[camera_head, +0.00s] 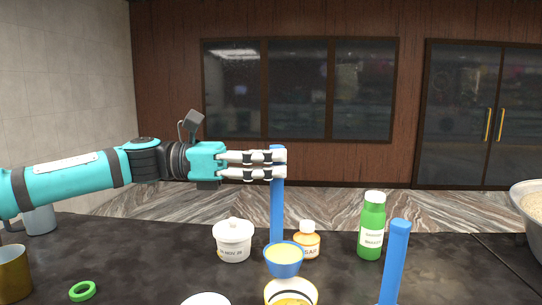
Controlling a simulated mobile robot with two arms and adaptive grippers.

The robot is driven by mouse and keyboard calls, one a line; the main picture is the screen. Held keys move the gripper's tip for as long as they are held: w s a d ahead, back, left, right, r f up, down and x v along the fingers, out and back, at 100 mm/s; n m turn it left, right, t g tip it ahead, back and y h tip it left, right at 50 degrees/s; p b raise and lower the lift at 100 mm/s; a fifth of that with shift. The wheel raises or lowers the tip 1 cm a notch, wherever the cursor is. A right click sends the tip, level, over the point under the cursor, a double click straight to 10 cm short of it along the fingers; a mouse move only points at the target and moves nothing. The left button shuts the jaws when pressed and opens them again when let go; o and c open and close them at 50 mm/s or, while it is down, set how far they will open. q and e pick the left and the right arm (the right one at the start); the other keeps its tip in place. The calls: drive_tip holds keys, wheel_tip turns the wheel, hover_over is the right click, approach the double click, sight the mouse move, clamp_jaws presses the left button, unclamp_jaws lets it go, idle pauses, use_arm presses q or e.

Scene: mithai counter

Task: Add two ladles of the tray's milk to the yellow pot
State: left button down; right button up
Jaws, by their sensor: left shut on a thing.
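My left gripper (280,164) is shut on the upper end of a blue ladle's handle (277,212), which hangs upright. The ladle's bowl (283,268) is level and holds a pale yellowish liquid. In the picture the bowl is just above a round yellow-and-white vessel (291,285) at the bottom edge, with yellow contents; it looks like the yellow pot. I cannot tell the height gap between them. I cannot make out the milk tray. My right gripper is not in view.
A white lidded tub (233,242), an orange-labelled bottle (307,243) and a green bottle (371,228) stand behind. A second blue upright handle (395,262) rises at right. A green ring (82,291), brass cup (12,272) and grey mug (40,220) are left. A large metal bowl (530,205) is far right.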

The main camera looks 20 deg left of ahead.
use_arm(q)
drive_tip(key=s+d+m, duration=0.1)
drive_tip(key=s+r+m, duration=0.1)
drive_tip(key=s, duration=0.1)
drive_tip(key=shift+d+r+y, duration=0.1)
drive_tip(key=shift+d+y, duration=0.2)
drive_tip(key=shift+d, duration=0.05)
idle(0.3)
drive_tip(key=shift+w, duration=0.1)
